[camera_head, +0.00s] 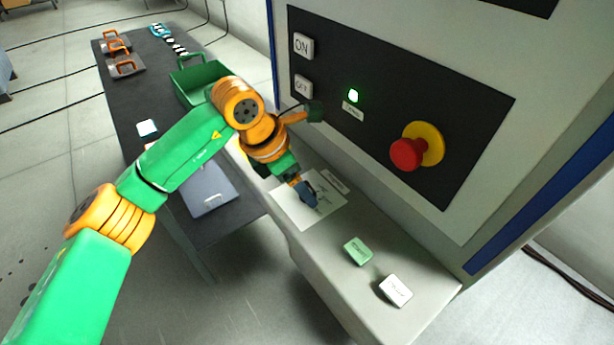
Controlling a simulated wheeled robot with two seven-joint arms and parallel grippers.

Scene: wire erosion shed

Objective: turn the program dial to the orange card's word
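My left gripper (305,190) reaches down over a white plate (295,213) on the grey ledge of the machine. Its dark blue fingers are small and close together, and I cannot tell whether they are open or shut on something. The plate has fine dark marks and a small label (334,180). No dial shows clearly; the gripper covers part of the plate. A green card (358,251) and a white card (396,291) stand on the ledge to the right, with print too small to read. I see no orange card. My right gripper is not in view.
The machine's black panel carries an ON button (303,46), an OFF button (303,87), a lit green lamp (354,95) and a red knob (407,154). A dark table (130,95) at left holds a green bin (190,88) and a grey case (208,189).

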